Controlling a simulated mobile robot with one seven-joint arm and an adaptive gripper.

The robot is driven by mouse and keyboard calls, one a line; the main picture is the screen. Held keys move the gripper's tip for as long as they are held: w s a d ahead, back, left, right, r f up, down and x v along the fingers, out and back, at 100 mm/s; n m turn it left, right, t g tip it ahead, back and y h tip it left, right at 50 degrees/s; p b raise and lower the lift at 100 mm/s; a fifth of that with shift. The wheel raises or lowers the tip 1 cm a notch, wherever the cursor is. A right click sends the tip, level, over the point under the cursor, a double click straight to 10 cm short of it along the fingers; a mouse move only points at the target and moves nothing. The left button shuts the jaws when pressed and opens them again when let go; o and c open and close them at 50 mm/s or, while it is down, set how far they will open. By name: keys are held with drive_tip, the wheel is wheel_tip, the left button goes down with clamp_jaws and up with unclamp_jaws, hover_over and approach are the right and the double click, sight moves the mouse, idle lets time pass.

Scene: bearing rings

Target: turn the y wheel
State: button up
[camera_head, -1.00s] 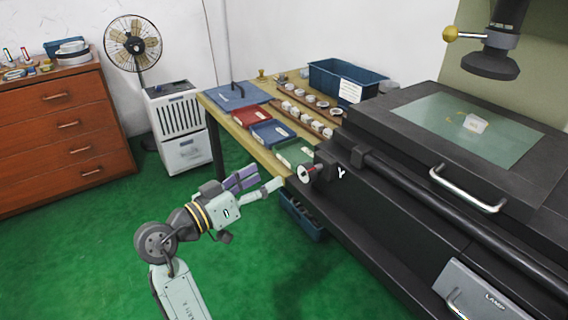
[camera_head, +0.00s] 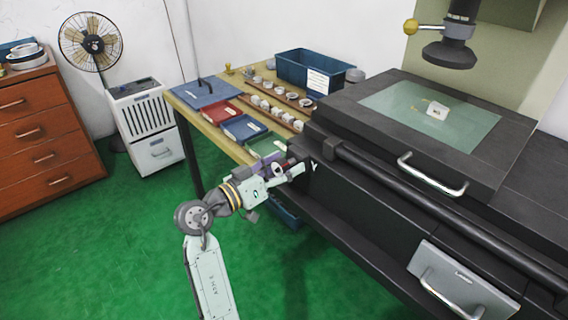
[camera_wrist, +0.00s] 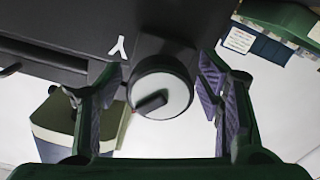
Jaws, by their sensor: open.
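The y wheel (camera_wrist: 174,90) is a round pale-faced knob with a dark rim and a dark handle, on the side of the black machine. In the wrist view it sits between the two open fingers of my gripper (camera_wrist: 165,97), and no finger clearly touches it. A white Y mark (camera_wrist: 117,48) is on the black panel beside it. In the head view my gripper (camera_head: 284,169) is at the machine's left end, and the wheel (camera_head: 278,170) is mostly hidden behind the fingers.
The black machine (camera_head: 370,190) with a glass stage and bar handles (camera_head: 432,175) fills the right. A wooden table (camera_head: 207,128) with trays and rings stands behind my gripper. A blue bin (camera_head: 288,216) is below. Green floor is open at left.

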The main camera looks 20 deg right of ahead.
drive_tip(key=c, duration=1.2)
drive_tip(key=shift+n, duration=1)
drive_tip(key=o, duration=1.2)
drive_tip(key=shift+a, duration=0.1)
drive_tip(key=v, duration=1.1)
drive_tip(key=shift+s+a, duration=0.15)
drive_tip(key=shift+a, duration=0.25)
